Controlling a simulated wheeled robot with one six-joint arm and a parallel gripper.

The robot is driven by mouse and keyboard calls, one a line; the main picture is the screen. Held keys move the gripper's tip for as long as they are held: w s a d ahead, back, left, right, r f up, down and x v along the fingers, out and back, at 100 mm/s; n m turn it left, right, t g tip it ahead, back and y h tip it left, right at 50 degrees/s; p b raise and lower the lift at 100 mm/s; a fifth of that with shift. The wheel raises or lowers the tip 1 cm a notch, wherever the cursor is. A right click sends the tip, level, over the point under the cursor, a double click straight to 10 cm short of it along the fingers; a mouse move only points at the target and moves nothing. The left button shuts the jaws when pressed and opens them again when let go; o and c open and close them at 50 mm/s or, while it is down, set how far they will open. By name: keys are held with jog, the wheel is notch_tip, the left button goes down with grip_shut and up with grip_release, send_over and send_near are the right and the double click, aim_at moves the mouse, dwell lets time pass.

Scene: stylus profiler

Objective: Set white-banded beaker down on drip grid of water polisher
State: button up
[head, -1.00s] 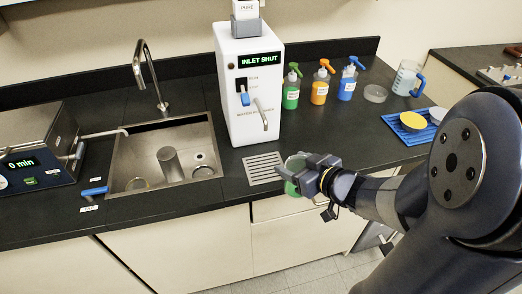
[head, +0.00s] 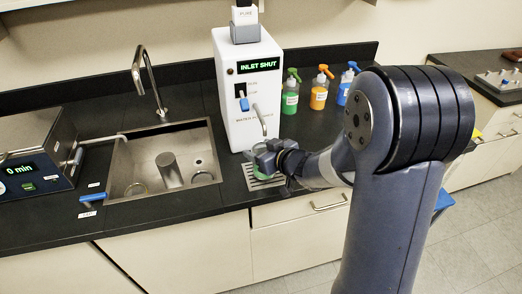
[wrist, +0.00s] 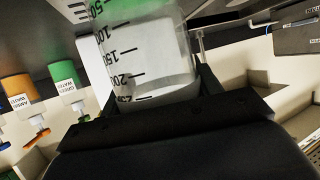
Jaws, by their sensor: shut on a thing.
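My gripper (head: 268,160) is shut on a clear beaker (wrist: 160,62) with black volume marks, a white area and a green part; the wrist view shows it between the fingers. In the head view the gripper hides most of the beaker. The gripper is over the drip grid (head: 251,179), a slotted metal plate in front of the water polisher (head: 247,105). Whether the beaker touches the grid cannot be told. The polisher is a white box whose display reads INLET SHUT, and its spout (head: 261,118) is just above and behind the gripper.
A sink (head: 133,160) with a tall faucet (head: 146,75) is left of the polisher. Green (head: 290,98), orange (head: 318,97) and blue-topped (head: 345,92) wash bottles stand to its right. A 0 min device (head: 30,165) is at far left. My arm covers the right part of the counter.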

jog(key=shift+f, duration=0.2)
jog(key=o, duration=1.4)
jog(key=shift+r, duration=0.3)
jog(key=v, duration=0.6)
jog(key=p+v, duration=0.1)
jog(key=v, duration=0.5)
jog(key=shift+s+f, duration=0.1)
jog(key=shift+f, duration=0.1)
